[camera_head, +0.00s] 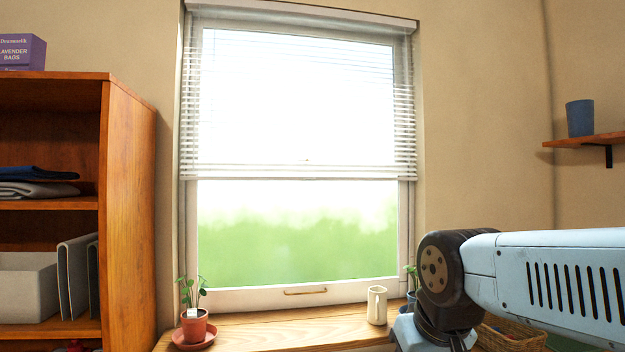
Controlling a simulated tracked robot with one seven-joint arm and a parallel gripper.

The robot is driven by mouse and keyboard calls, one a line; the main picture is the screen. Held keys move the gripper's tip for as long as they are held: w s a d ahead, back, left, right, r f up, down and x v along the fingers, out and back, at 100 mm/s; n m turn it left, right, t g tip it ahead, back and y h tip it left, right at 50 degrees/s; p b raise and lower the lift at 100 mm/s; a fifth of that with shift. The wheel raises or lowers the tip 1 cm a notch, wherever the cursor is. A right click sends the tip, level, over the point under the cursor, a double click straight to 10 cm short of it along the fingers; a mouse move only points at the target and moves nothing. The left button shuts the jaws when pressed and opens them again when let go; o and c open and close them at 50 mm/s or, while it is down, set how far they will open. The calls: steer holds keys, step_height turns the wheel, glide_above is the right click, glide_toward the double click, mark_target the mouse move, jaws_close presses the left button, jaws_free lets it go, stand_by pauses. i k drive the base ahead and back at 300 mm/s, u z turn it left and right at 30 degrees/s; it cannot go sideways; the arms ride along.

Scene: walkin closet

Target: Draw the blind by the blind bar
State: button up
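The white slatted blind (300,100) hangs in the window at the middle of the head view. It covers roughly the upper half of the glass. The blind bar (300,172) is the pale horizontal rail at its lower edge, level and well above the sill. A light headrail (300,11) runs along the top of the window. My arm enters from the lower right, and its joint stands right of the window, in front of the sill's right end. My gripper is outside the picture, so its opening does not show.
The wooden sill (260,335) bears a potted plant (194,326) at left, a cream jug (377,305) and a second plant (411,280) partly behind my arm. A wooden shelf unit (128,200) stands left. A wall shelf with a blue cup (580,118) is at right.

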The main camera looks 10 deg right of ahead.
mark_target(181, 178)
steer(key=i, duration=0.85)
steer(key=u, duration=0.05)
